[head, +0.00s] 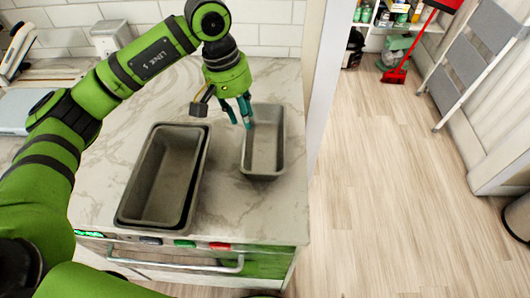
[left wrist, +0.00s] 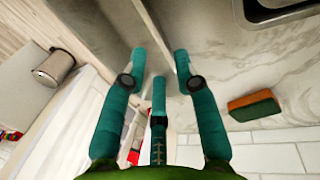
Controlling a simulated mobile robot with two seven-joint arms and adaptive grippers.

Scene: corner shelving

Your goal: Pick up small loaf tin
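The small loaf tin (head: 264,152) is a grey metal tin standing upright on the marble counter, near its right edge. In the head view my left gripper (head: 238,112) points down at the tin's left rim, toward the far end. Its teal fingers are spread apart. In the left wrist view the open fingers (left wrist: 160,72) sit on either side of a thin pale edge, which looks like the tin's wall. I cannot tell whether any finger touches it. My right gripper is in neither view.
A larger pair of nested grey tins (head: 128,222) stands close on the left. A green and orange sponge (left wrist: 253,106) lies on the counter by the tiled wall. A white canister (head: 110,38) stands at the back. Right of the counter is open wood floor.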

